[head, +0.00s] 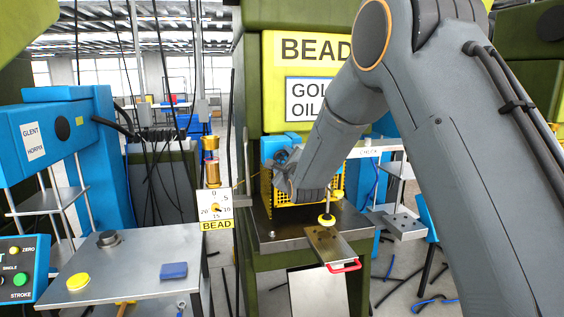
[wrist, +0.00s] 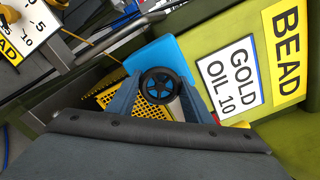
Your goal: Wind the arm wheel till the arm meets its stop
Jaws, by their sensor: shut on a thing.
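The arm wheel (wrist: 160,86) is a small dark handwheel with blue spokes, seen in the wrist view between the two fingers of my gripper (wrist: 160,95). The fingers are shut on it, one at each side of the rim. In the head view my gripper (head: 284,166) is at the front of the blue and yellow bead machine, and I cannot make out the wheel there. The arm that the wheel moves and its stop cannot be told for sure. A white BEAD dial (head: 214,206) stands left of the machine.
A yellow mesh guard (wrist: 100,98) is close beside the wheel. A plate with a red handle (head: 345,267) juts out from the machine table (head: 262,232). A grey bench (head: 135,262) stands at the left, and blue equipment (head: 60,140) stands behind it.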

